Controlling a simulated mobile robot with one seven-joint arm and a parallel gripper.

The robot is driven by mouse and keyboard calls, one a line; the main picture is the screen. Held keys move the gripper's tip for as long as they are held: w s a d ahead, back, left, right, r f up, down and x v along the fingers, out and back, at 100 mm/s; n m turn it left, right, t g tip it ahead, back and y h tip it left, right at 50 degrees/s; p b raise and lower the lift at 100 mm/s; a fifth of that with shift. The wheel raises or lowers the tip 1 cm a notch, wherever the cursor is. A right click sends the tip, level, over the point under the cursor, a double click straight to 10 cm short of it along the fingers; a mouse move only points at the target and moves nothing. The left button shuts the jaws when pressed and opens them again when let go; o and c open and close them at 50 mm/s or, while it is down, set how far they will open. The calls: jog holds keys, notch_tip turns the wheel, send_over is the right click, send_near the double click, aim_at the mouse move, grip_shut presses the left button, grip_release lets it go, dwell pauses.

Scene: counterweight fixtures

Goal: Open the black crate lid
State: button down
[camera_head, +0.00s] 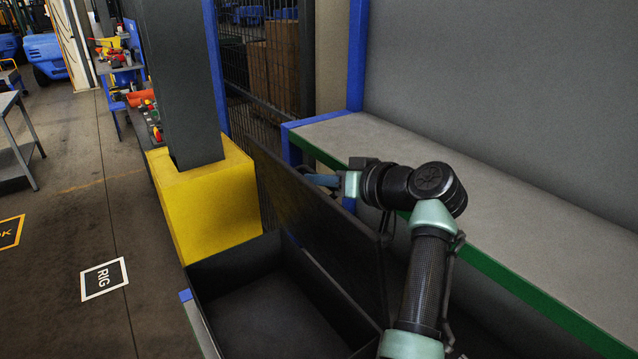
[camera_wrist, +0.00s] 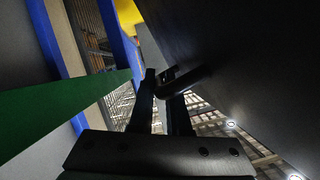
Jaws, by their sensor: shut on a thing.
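The black crate (camera_head: 335,318) stands open in the head view, with its dark, empty-looking inside showing. Its black lid (camera_head: 318,222) is raised on the right side of the crate and stands steeply, near upright. In the wrist view the lid (camera_wrist: 245,60) is the dark panel at upper right. My gripper (camera_wrist: 161,80) is shut on the lid's dark handle (camera_wrist: 190,79), a bar next to the panel. In the head view my arm reaches over from the right, behind the lid, and the fingertips and handle are hidden there.
A grey bench (camera_head: 480,190) with a green front edge (camera_head: 520,285) runs along the right, close to my arm. A yellow block (camera_head: 208,205) around a dark column stands left of the lid. A mesh fence (camera_head: 245,70) is behind.

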jog(key=shift+f, duration=0.1)
dwell(0.3)
jog(key=c, duration=1.2)
grip_release()
jog(key=shift+o, duration=0.2)
jog(key=b+v, duration=0.5)
jog(key=v, duration=0.8)
